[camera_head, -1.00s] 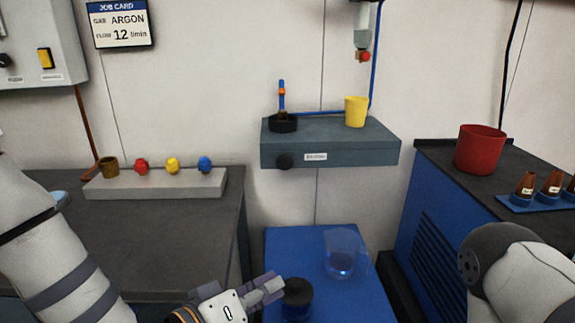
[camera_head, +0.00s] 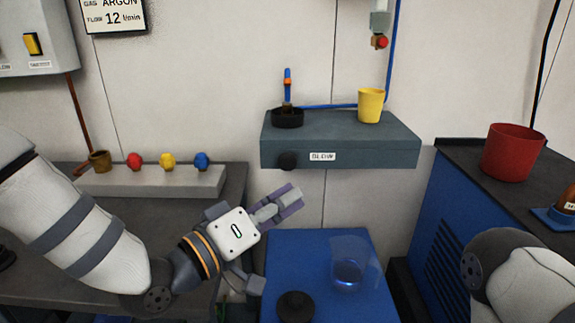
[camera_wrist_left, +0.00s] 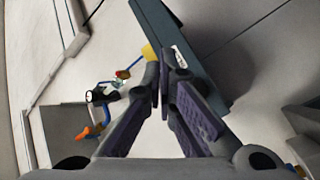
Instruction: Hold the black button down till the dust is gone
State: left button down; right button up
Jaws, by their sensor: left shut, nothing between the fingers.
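I cannot make out any dust. My right arm shows at the lower right, its gripper out of the picture.
A blue table (camera_head: 320,244) below the box holds a clear cup (camera_head: 352,270) and a dark round item (camera_head: 296,307). A red pot (camera_head: 512,153) is at right.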

aim_at(287, 161)
pick_arm(q)
jog(key=w+b, duration=0.1)
jog(key=w, duration=0.5)
jog(key=shift+w+b, duration=0.35)
jog(key=shift+b, duration=0.05)
pick_arm(e)
jog(key=shift+s+f+g, duration=0.5)
jog(key=shift+s+f, duration=0.7)
jog(key=shift+f, duration=0.15)
pick_arm(q)
jog(key=shift+f, duration=0.1)
jog(key=shift+w, duration=0.4)
pick_arm(e)
jog(key=shift+f, duration=0.1)
pick_arm(q)
jog(key=shift+w, duration=0.55)
pick_arm(e)
jog(key=shift+s+f, duration=0.2)
jog(key=shift+s, duration=0.05)
pick_arm(q)
jog(key=shift+s, duration=0.1)
pick_arm(e)
jog(key=shift+w+r, duration=0.1)
dwell(1.7)
pick_arm(q)
jog(key=shift+s, duration=0.85)
pick_arm(e)
jog(key=shift+w+r, duration=0.35)
jog(key=shift+r, duration=0.1)
